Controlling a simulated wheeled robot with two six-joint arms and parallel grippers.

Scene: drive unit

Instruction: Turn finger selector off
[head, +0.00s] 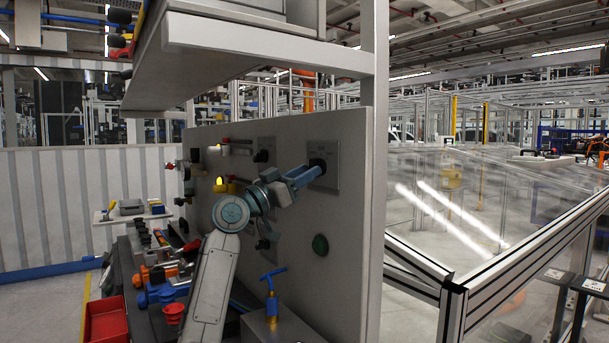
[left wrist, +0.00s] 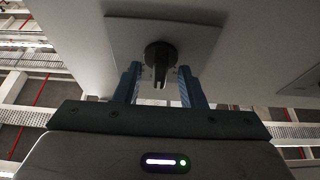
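The finger selector is a black knob on a square grey plate on the upright panel; it shows in the head view (head: 317,163) at the panel's upper right. In the left wrist view the selector (left wrist: 160,56) has a narrow grip part pointing toward the camera. My left gripper (head: 308,176) is at the selector's plate, its blue fingers reaching toward the panel. In the left wrist view the left gripper (left wrist: 160,82) is open, with one finger on each side of the knob and a visible gap on both sides. My right gripper is not in view.
The panel (head: 350,230) also carries a green button (head: 320,244), a yellow lamp (head: 220,184) and other black knobs. A blue-handled brass valve (head: 272,295) stands below. A shelf (head: 250,45) overhangs the panel. A clear-walled enclosure (head: 480,220) is at right.

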